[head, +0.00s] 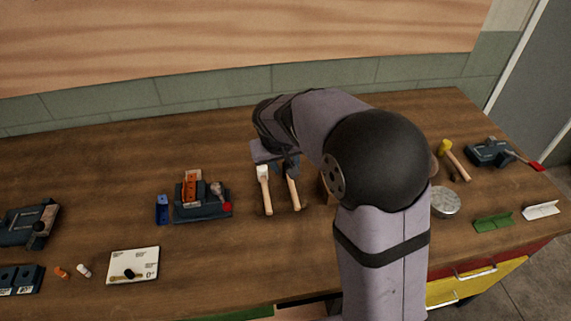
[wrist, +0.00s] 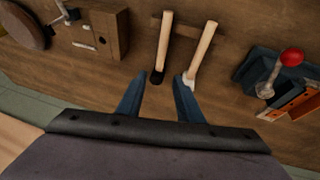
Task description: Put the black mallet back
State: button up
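The black mallet has a light wooden handle (head: 294,191) and lies on the bench; its head is hidden behind my arm in the head view. In the wrist view the black mallet (wrist: 165,45) shows whole, with its dark head towards my gripper. A white-headed mallet (head: 264,188) lies beside it, and it also shows in the wrist view (wrist: 202,55). My gripper (wrist: 160,76) is open, with the black mallet's head between its blue fingertips in the picture and gaps on both sides. I cannot tell how high the fingers are. The right fingertip appears close to the white head.
A dark strip (wrist: 187,27) crosses at the mallet handles. A vise with a red knob (wrist: 275,78) stands on the white mallet's side, a wooden block (wrist: 92,28) on the other. A yellow mallet (head: 453,158) and a round tin (head: 446,202) lie farther right.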

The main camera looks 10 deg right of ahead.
jog(key=s+d+f+g, duration=0.1)
jog(key=s+f, duration=0.1)
jog(key=s, duration=0.6)
jog(key=s+d+f+g+y, duration=0.1)
jog(key=s+f+g, duration=0.1)
jog(key=s, duration=0.7)
jog(key=s+d+f+g+y, duration=0.1)
jog(key=s+f, duration=0.1)
jog(key=s, duration=0.6)
jog(key=shift+s+d, duration=0.3)
jog(key=shift+d, duration=0.1)
